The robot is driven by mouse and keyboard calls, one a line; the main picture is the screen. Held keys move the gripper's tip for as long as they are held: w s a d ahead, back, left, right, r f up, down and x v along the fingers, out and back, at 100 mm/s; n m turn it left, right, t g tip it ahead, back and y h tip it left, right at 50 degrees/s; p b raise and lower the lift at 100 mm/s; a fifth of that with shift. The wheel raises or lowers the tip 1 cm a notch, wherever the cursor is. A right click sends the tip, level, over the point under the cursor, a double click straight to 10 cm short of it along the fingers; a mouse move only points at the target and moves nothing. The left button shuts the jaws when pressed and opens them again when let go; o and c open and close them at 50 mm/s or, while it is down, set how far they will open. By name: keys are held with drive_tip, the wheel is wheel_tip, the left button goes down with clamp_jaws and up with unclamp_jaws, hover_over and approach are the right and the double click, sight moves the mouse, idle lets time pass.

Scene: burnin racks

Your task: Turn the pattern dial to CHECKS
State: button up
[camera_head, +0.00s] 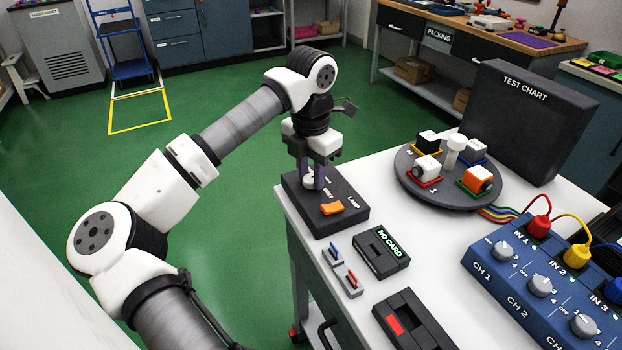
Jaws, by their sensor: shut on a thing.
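My gripper (313,181) points straight down over the dark control box (345,217) at the near left corner of the table. Its fingers are shut on a pale round dial (308,184) on top of the box. The gripper covers much of the dial, so its pointer is hidden. Small white labels sit beside it, too small and partly hidden to read, so I cannot tell which setting it is on. An orange rocker switch (332,209) is on the same box, near the word LAMP. The dark TEST CHART panel (530,115) stands at the back right, with no pattern visible on it.
A round turntable (450,197) carries several small cameras around a white post. A blue channel box (545,290) with knobs and coloured cables is at right. A card reader (382,251) reading NO CARD, two small cards (349,281) and another black unit (410,322) lie in front.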

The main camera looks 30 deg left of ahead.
sight(311, 178)
drive_tip(key=shift+m+b, duration=0.4)
drive_tip(key=shift+m, duration=0.7)
drive_tip(key=o, duration=1)
drive_tip(key=shift+c, duration=0.2)
wheel_tip(311, 178, up, 14)
drive_tip(key=shift+f, duration=0.1)
